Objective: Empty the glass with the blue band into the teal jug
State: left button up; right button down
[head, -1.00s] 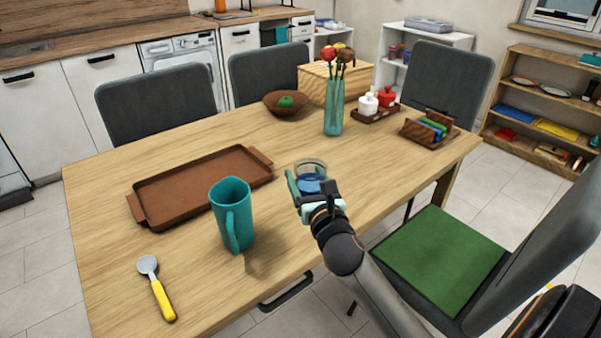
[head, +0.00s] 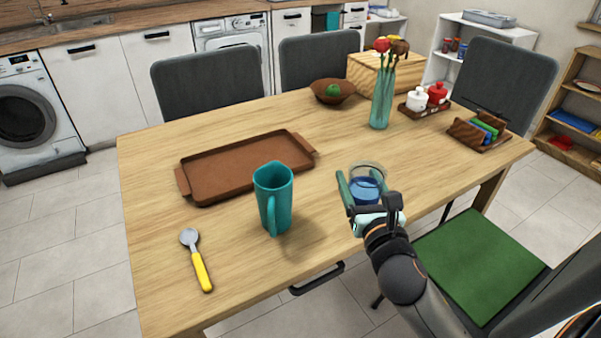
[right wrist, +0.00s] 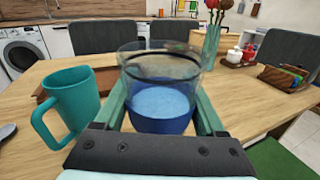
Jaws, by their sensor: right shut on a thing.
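The glass with the blue band (head: 367,183) is clear, with blue in its lower part. My right gripper (head: 367,197) is shut on it, one green finger on each side. In the right wrist view the glass (right wrist: 160,90) looks upright; whether it is clear of the table I cannot tell. The teal jug (head: 272,192) stands upright on the table, left of the glass and apart from it. It also shows in the right wrist view (right wrist: 75,97), handle to the left. The jug's inside bottom is hidden. My left gripper is not in view.
A brown tray (head: 190,190) lies behind the jug. A yellow-handled spoon (head: 202,272) lies to its left. A teal vase with flowers (head: 382,100), a bowl (head: 333,98) and a wooden box (head: 358,72) stand farther back. The table (head: 330,150) is bare between jug and glass.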

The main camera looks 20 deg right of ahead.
jog(key=s+a+f+n+t+y, duration=0.15)
jog(key=a+n+y, duration=0.35)
jog(key=a, duration=0.8)
jog(key=w+a+n+g+y, duration=0.2)
jog(key=w+a+n+y, duration=0.1)
jog(key=w+a+y, duration=0.3)
jog(key=shift+w+a+n+g+y, duration=0.15)
jog(key=shift+a+n+g+y, duration=0.25)
jog(key=shift+a+y, duration=1.15)
jog(key=shift+a+h, duration=0.3)
jog(key=shift+h, duration=0.05)
jog(key=shift+p, duration=0.35)
